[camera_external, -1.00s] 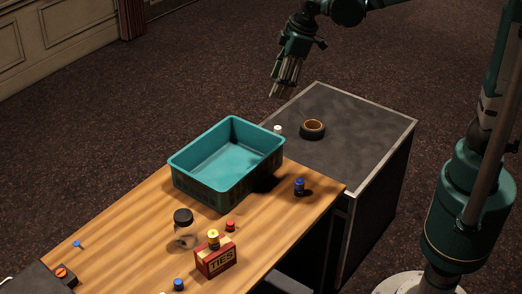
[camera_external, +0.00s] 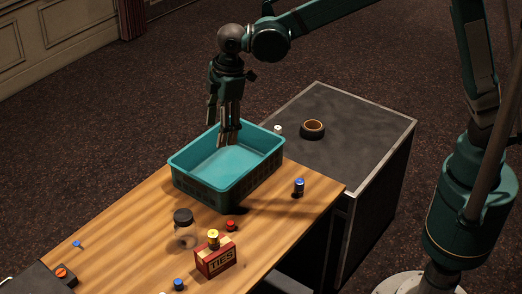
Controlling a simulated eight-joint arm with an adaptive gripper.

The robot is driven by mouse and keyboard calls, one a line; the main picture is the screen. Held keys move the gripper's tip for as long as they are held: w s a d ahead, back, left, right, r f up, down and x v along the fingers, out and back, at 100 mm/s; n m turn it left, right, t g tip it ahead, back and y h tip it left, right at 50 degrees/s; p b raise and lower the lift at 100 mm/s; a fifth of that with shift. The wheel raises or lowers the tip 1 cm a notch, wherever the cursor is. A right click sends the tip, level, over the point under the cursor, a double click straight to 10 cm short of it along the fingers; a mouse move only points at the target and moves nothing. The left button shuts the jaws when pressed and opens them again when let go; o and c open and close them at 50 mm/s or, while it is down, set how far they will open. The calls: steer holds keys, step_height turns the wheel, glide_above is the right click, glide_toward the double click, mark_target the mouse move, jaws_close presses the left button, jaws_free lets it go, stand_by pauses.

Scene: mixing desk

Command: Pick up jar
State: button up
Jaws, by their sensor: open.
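The jar (camera_external: 184,233) is clear with a black lid and stands upright on the wooden desk, left of the red TIES box. My gripper (camera_external: 228,138) points down over the far part of the teal bin (camera_external: 192,188), up and to the right of the jar in the picture. It is open, with nothing seen between its fingers. The gripper is well apart from the jar.
The TIES box (camera_external: 216,261) has a yellow-topped item (camera_external: 213,238) on or behind it. A red item (camera_external: 231,225) is close by. Blue items (camera_external: 299,187) (camera_external: 178,284) stand on the desk. A tape roll (camera_external: 312,129) lies on the dark cabinet (camera_external: 360,136).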

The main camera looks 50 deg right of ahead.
mark_target(183, 215)
steer(key=s+a+f+n, duration=0.1)
steer(key=a+f, duration=0.3)
steer(key=a, duration=0.3)
steer(key=s+a+f+n+g+p, duration=0.1)
steer(key=a+f+n, duration=0.1)
steer(key=a+f, duration=0.3)
steer(key=s+a+f+n+h+p, duration=0.1)
steer(key=a+f, duration=0.3)
steer(key=a, duration=0.5)
steer(key=shift+s+a+f, duration=0.3)
steer(key=shift+s+a, duration=0.05)
steer(key=shift+s, duration=0.1)
steer(key=shift+s+a+f+n, duration=0.2)
steer(key=shift+a+f+n, duration=0.1)
steer(key=shift+a+f, duration=0.15)
steer(key=shift+f, duration=1.25)
steer(key=shift+f, duration=0.1)
steer(key=shift+w+d+f+b, duration=0.1)
steer(key=shift+f+b, duration=0.05)
steer(key=shift+f, duration=1.1)
steer(key=shift+d+f+b, duration=0.1)
steer(key=shift+f+b, duration=0.05)
steer(key=shift+f, duration=1.1)
